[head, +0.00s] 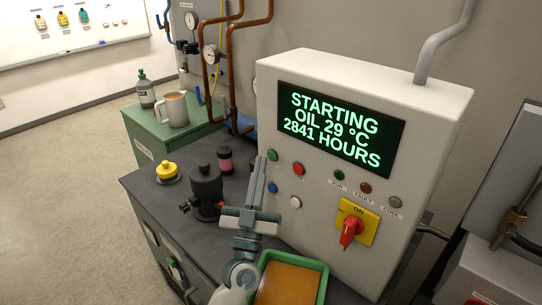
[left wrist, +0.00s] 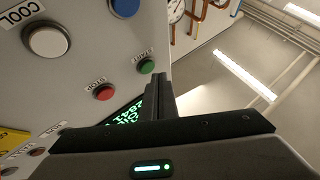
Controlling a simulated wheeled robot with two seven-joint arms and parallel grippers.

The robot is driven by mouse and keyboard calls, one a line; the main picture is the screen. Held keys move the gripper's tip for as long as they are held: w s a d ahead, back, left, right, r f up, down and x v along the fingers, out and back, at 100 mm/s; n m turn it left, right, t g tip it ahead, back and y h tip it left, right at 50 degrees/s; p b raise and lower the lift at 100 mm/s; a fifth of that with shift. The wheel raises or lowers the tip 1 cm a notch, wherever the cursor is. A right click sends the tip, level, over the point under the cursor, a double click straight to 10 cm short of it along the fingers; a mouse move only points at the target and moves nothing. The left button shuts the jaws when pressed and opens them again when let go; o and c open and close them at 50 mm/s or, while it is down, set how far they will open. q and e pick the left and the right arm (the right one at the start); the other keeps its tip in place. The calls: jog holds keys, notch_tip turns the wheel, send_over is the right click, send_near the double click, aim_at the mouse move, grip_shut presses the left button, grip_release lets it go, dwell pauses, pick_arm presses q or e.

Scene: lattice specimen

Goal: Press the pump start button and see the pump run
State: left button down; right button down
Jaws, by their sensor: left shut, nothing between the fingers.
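The pump's control box (head: 430,110) stands at the right, with a dark display (head: 340,128) reading "STARTING, OIL 29 °C, 2841 HOURS" in green letters. The green start button (head: 273,155) is at the upper left of the button group, left of the red stop button (head: 299,169). The start button also shows in the left wrist view (left wrist: 147,67). My left gripper (head: 262,162) is shut and empty, its fingertips close beside the start button. I cannot tell whether they touch it. The green run lamp (head: 339,175) looks dark. My right gripper is not in view.
A blue button (head: 272,187) and a white button (head: 295,202) sit below. A red switch on a yellow plate (head: 352,231) points to ON.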

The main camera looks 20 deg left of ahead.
pick_arm(q)
jog(key=shift+s+a+p, duration=0.2)
jog(key=shift+s+a, duration=0.1)
jog(key=shift+s, duration=0.5)
jog(key=shift+s+a+p, duration=0.15)
jog(key=shift+s+a, duration=0.1)
jog(key=shift+s, duration=0.5)
jog(key=shift+s+a+p, duration=0.2)
jog(key=shift+s+a, duration=0.1)
jog(key=shift+s, duration=0.5)
